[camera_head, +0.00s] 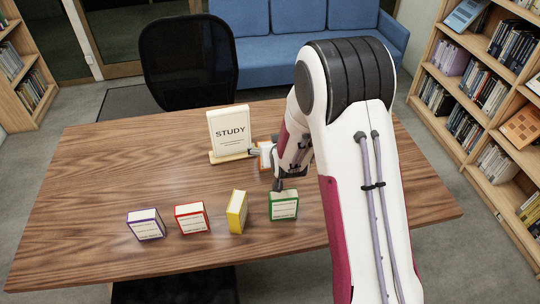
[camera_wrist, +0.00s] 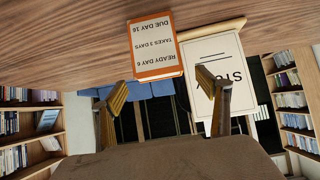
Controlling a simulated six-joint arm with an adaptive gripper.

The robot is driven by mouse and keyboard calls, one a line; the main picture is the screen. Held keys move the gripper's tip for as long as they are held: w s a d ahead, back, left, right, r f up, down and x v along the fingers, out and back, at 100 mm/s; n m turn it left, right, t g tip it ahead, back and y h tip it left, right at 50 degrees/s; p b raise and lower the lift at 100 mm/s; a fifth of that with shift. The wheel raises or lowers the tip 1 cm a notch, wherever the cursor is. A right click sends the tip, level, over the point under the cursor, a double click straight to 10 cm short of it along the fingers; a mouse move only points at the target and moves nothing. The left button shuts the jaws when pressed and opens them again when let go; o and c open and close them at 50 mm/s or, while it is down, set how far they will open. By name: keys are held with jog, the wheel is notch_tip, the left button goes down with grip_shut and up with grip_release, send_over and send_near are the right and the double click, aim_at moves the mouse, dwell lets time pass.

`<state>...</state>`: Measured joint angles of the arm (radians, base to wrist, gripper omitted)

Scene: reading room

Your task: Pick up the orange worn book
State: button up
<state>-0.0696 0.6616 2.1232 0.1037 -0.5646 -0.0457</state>
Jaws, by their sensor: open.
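The orange book (camera_head: 265,156) stands on the wooden table just right of the STUDY sign, partly hidden by my gripper in the head view. In the wrist view the orange book (camera_wrist: 155,48) shows its white label upside down, reading "READY DAY 6", "TAKES 3 DAYS", "DUE DAY 16". Its orange edge faces the fingers. My gripper (camera_wrist: 161,88) is open and empty, its two fingers apart with the book ahead of the gap. In the head view my gripper (camera_head: 266,169) is close to the book; I cannot tell whether they touch.
The STUDY sign (camera_head: 229,132) stands on its base close beside the orange book. Purple (camera_head: 146,224), red (camera_head: 191,218), yellow (camera_head: 237,212) and green (camera_head: 284,205) books stand in a row nearer the front of the table (camera_head: 90,180). The table's left part is clear.

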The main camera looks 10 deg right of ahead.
jog(key=shift+x, duration=2.1)
jog(key=shift+d, duration=0.1)
jog(key=shift+c, duration=0.3)
jog(key=c, duration=1.6)
jog(key=shift+r, duration=0.15)
jog(key=shift+c, duration=0.2)
jog(key=shift+r, duration=4.95)
